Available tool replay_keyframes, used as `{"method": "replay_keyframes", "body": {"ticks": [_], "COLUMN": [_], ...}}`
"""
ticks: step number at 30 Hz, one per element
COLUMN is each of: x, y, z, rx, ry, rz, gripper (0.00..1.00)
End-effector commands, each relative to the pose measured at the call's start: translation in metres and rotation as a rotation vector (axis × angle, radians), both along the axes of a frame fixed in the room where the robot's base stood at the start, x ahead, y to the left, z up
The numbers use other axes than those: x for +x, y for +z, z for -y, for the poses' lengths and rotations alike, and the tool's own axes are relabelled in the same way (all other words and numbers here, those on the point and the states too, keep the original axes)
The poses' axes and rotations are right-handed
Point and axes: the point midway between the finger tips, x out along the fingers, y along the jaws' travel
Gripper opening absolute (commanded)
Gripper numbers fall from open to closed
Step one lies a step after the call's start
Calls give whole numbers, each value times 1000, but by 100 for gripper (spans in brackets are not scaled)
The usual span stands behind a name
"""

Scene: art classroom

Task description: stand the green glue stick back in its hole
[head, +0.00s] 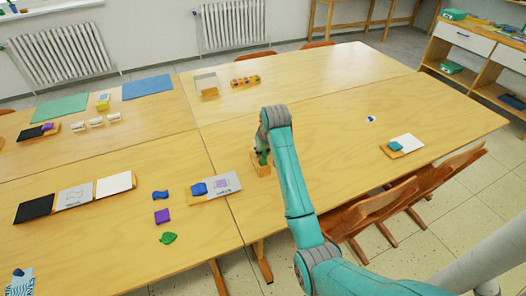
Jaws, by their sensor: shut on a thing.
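My gripper (261,147) is at the middle of the table, mostly hidden behind my teal arm, and points down. It is shut on the green glue stick (263,158), of which only a small green part shows below the fingers. A small wooden block (259,168) is right below the glue stick on the table. The hole in the block is hidden by the gripper and the glue stick. I cannot tell whether the stick's lower end is inside the hole or just above it.
A wooden holder with colored pieces (246,82) stands behind. Chairs (370,209) line the near edge. The table right of the arm is mostly clear.

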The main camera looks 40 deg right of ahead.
Motion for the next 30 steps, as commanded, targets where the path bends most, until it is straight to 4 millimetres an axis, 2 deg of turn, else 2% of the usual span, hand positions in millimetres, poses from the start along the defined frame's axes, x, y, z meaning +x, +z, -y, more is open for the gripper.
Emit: {"method": "replay_keyframes", "body": {"ticks": [30], "x": [0], "y": [-7], "z": [0], "rx": [0], "ry": [0], "rz": [0], "gripper": [0]}}
